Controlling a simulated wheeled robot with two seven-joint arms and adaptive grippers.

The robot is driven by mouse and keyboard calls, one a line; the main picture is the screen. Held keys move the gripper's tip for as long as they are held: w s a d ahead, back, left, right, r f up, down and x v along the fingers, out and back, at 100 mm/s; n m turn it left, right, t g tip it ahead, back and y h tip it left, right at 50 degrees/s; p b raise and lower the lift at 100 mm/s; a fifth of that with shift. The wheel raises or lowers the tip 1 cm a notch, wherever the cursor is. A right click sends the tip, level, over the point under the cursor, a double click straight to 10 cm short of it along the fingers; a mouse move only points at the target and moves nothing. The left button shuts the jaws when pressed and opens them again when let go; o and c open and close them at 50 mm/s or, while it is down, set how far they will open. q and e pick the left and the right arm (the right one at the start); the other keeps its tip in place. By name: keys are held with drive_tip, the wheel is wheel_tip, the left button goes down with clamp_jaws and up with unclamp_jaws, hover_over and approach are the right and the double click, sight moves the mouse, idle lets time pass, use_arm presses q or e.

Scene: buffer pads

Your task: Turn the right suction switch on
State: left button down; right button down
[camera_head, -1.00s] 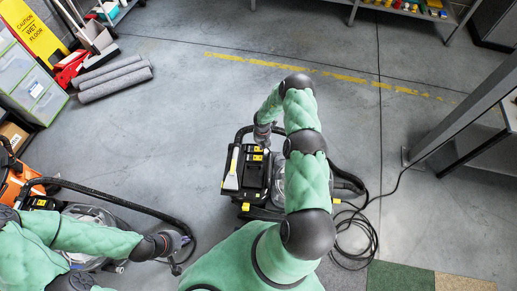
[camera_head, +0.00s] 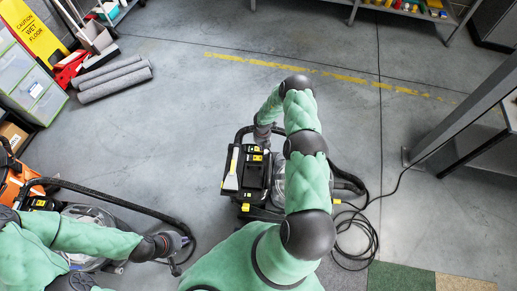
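A black carpet-cleaning machine (camera_head: 255,178) with yellow parts and a clear tank stands on the floor at the middle. Small yellow-marked controls (camera_head: 257,153) show on its top; which one is the right suction switch is too small to tell. My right arm reaches over the machine and bends back, so my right gripper (camera_head: 263,138) points down at the machine's far top edge, by the handle. Its fingertips are small and partly hidden, and contact cannot be told. My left gripper (camera_head: 184,246) is low at the left, apart from this machine, near a black hose; its fingers are unclear.
An orange and black machine (camera_head: 18,180) with a black hose (camera_head: 125,203) stands at left. A coiled cable (camera_head: 372,235) lies right of the middle machine. Grey rolls (camera_head: 115,82) and a yellow wet-floor sign (camera_head: 30,28) are at upper left.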

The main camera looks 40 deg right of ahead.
drive_tip(key=shift+r+p, duration=1.95)
drive_tip(key=shift+r, duration=0.85)
drive_tip(key=s+a+r+m+y, duration=0.1)
drive_tip(key=s+a+r+m, duration=0.3)
drive_tip(key=a+m, duration=0.6)
drive_tip(key=s+a+r+m+y, duration=0.1)
drive_tip(key=s+a+r+m, duration=0.3)
drive_tip(key=s+a+m, duration=0.5)
drive_tip(key=s+a+r+m+y, duration=0.2)
drive_tip(key=s+a+r+m, duration=0.2)
drive_tip(key=a+m, duration=0.6)
drive_tip(key=s+a, duration=0.2)
drive_tip(key=a, duration=0.1)
drive_tip(key=shift+s+r+m, duration=0.2)
drive_tip(key=shift+s+m, duration=0.15)
drive_tip(key=shift+m, duration=0.05)
